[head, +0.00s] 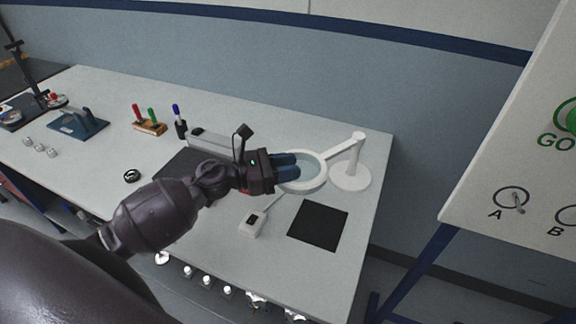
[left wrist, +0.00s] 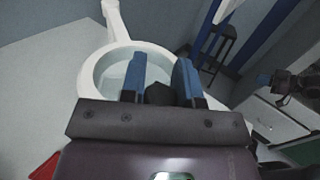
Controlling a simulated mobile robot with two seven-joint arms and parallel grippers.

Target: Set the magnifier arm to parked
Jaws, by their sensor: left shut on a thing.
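The white magnifier arm has a round base (head: 351,179) at the right end of the bench, a post and a link (head: 341,149) reaching left to a ring with a lens. The ring (head: 318,184) also shows in the left wrist view (left wrist: 88,78). My left gripper (head: 292,166) is shut on the ring's rim, at its left side in the head view. In the left wrist view its blue fingers (left wrist: 160,80) straddle the rim. A dark part with a blue tip (left wrist: 272,80) at the right edge there looks like my right gripper, too small to read.
A black square mat (head: 318,226) and a small white device (head: 252,224) lie in front of the magnifier. A pen holder (head: 150,128) and a blue fixture (head: 80,123) stand further left. A white panel (head: 515,150) stands right of the bench.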

